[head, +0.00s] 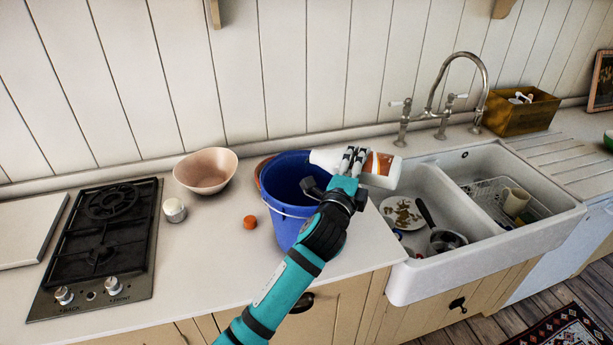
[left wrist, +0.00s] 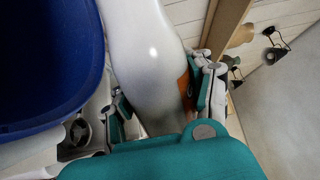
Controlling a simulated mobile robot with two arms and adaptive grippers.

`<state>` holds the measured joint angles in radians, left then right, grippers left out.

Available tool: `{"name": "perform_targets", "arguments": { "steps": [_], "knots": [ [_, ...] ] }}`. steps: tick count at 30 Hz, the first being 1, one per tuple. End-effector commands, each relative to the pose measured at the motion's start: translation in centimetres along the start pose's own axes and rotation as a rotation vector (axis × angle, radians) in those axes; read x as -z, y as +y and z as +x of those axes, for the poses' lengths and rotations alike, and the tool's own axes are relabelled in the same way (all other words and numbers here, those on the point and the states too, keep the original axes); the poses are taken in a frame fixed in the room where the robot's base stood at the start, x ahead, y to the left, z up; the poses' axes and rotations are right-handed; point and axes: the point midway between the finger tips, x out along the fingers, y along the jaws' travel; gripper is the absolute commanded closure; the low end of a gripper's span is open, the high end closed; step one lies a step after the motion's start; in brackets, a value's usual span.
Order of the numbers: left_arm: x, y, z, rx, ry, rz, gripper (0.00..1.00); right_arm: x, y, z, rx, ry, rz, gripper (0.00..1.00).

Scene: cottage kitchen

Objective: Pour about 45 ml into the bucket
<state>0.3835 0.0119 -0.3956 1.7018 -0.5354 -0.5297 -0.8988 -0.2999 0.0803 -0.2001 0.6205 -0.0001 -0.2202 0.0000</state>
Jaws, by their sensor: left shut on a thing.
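A blue bucket (head: 283,186) with a pale handle stands on the counter between the hob and the sink. It also fills the left side of the left wrist view (left wrist: 45,60). My left gripper (head: 352,162) is shut on a white bottle (head: 381,171) with an orange label. The bottle lies nearly level, tilted over the bucket's right side, with its narrower end toward the bucket. The bottle shows between the fingers in the left wrist view (left wrist: 148,70). I cannot see any stream or the level inside the bucket. My right gripper is not in view.
An orange cap (head: 250,222) and a small white jar (head: 174,210) are on the counter left of the bucket. A pinkish bowl (head: 206,171) stands behind them. The gas hob (head: 104,240) is at left. The double sink (head: 480,215) holds dishes at right.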

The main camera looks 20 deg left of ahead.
Motion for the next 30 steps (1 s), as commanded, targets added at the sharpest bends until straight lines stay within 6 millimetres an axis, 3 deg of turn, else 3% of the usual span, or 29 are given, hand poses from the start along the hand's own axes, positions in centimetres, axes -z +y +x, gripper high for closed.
{"name": "perform_targets", "arguments": {
  "steps": [30],
  "knots": [
    [0.07, -0.27, 0.02, 0.002, 0.002, 0.026, 0.96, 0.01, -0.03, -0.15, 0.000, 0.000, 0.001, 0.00]
  ]
}}
